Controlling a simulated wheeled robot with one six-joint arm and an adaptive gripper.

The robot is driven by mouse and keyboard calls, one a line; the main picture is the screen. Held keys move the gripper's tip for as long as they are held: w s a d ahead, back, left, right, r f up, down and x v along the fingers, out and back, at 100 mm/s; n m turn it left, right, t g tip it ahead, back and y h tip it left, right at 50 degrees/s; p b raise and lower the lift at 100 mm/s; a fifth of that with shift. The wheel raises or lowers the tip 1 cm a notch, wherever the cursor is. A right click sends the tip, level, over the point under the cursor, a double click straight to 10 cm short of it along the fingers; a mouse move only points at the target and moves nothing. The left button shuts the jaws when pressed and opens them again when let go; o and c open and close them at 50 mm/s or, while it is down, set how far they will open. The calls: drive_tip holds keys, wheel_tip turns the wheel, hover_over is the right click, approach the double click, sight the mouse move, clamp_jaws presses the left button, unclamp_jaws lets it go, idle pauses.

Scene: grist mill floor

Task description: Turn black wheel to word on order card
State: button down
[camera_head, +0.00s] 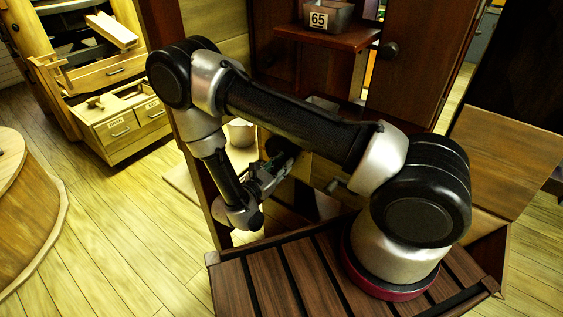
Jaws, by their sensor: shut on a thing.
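My gripper (279,161) is small in the camera_head view, low in front of the dark wooden cabinet and partly behind my own arm. It reaches away from me and up to the right. It is shut on a dark, rounded part at its tips, apparently the black wheel (283,147). My arm hides much of that part, and I cannot make out any word or pointer on it. I see no readable order card.
A bin marked 65 (319,18) stands on a red-brown shelf (330,38). Wooden drawers (122,125) are at left; the floor between is clear.

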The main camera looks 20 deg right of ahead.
drive_tip(key=f+m, duration=0.1)
drive_tip(key=m, duration=0.1)
drive_tip(key=shift+m, duration=0.4)
drive_tip(key=f+m, duration=0.1)
drive_tip(key=m, duration=0.2)
drive_tip(key=w+m, duration=0.1)
drive_tip(key=m, duration=0.2)
drive_tip(key=a+f+m, duration=0.1)
drive_tip(key=m, duration=0.2)
drive_tip(key=shift+w+a+f, duration=0.1)
drive_tip(key=shift+w+f, duration=0.25)
drive_tip(key=shift+w, duration=0.05)
drive_tip(key=shift+m, duration=0.3)
drive_tip(key=c, duration=1.2)
unclamp_jaws()
